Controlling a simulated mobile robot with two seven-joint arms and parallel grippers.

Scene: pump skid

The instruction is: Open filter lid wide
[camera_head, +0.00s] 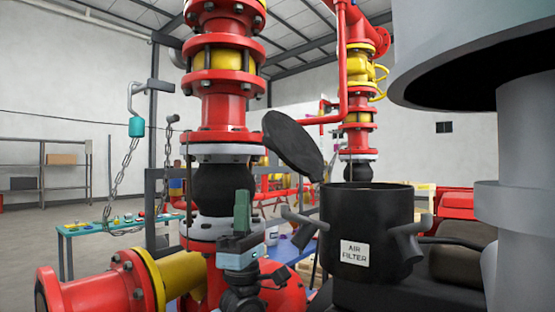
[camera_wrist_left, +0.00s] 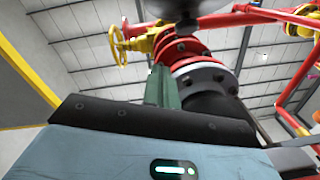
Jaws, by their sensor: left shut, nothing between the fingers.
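The air filter (camera_head: 367,215) is a black canister with a white "AIR FILTER" label, right of centre in the head view. Its round black lid (camera_head: 292,145) stands raised and tilted at the left of the rim, so the canister mouth shows. My left gripper (camera_head: 242,205), with green fingers and a blue-grey body, points up, below and left of the lid. The fingers are shut and empty, apart from the lid in the picture. In the left wrist view the shut green fingers (camera_wrist_left: 163,85) show below a dark rounded shape, possibly the lid. My right gripper is not in view.
A red flanged pipe (camera_head: 222,95) with a black bellows rises behind my left gripper. A red and yellow flanged pipe end (camera_head: 110,285) lies at lower left. A chain (camera_head: 122,175) hangs at left near a teal-topped table (camera_head: 85,228). Clamp arms stick out beside the canister.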

